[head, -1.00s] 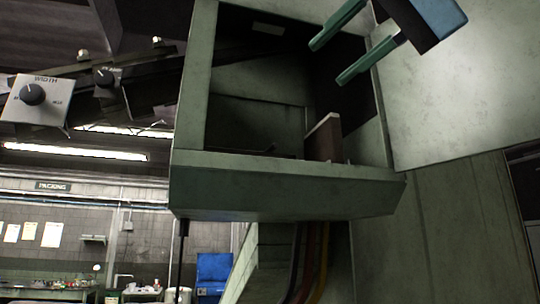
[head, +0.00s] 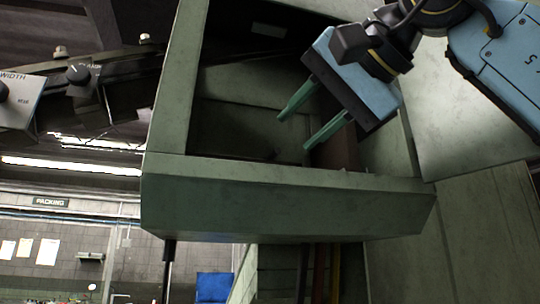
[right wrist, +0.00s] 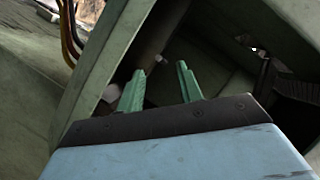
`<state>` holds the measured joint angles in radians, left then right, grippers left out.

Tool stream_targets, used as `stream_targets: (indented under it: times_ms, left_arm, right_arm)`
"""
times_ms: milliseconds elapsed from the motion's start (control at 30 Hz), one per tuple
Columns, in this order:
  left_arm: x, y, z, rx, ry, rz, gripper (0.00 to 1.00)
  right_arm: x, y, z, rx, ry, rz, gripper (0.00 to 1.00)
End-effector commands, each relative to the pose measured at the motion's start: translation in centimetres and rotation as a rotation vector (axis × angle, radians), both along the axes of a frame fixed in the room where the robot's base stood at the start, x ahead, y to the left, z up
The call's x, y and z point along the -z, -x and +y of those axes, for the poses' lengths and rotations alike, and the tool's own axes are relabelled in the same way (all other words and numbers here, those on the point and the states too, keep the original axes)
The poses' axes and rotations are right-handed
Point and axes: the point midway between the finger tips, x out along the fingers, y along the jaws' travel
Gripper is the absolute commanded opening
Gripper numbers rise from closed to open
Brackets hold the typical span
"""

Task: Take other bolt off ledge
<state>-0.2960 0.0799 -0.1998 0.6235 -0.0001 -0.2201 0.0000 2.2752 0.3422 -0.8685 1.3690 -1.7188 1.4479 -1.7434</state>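My right gripper (head: 295,132) reaches into the open green box from the upper right. Its two green fingers are apart with nothing between them, and they point down and left. They also show apart in the right wrist view (right wrist: 160,68). The ledge is probably the front lip (head: 290,170) of the box, just below the fingertips. No bolt can be clearly made out. Tiny marks at the lip right of the fingers are too small to identify. The lip hides most of the box floor. My left gripper is out of view.
The box's left post (head: 180,75) and front wall (head: 290,205) border the opening. A brown divider (head: 340,150) stands inside, partly behind the gripper. A grey control box with a knob (head: 15,100) is at far left. A pale panel (head: 480,120) is at right.

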Motion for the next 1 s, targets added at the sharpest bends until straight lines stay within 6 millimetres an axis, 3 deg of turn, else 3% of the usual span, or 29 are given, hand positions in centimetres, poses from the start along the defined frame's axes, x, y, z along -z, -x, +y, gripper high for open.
stream_targets:
  times_ms: [100, 300, 533, 800, 1000]
  left_arm:
    - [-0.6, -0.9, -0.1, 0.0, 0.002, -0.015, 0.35]
    - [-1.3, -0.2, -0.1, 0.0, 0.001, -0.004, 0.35]
    - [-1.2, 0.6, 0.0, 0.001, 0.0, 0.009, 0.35]
    - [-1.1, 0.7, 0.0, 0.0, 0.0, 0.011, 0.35]
    - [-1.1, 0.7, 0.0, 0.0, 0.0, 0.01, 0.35]
  right_arm:
    - [0.5, -1.2, 0.9, -0.002, 0.002, 0.004, 0.36]
    - [1.3, -3.3, 2.6, -0.001, 0.001, 0.002, 0.36]
    - [1.4, -3.6, 2.7, -0.001, 0.0, 0.001, 0.36]
    - [1.4, -3.6, 2.7, -0.001, 0.0, 0.001, 0.02]
    - [1.4, -3.5, 2.7, -0.001, 0.0, 0.001, 0.0]
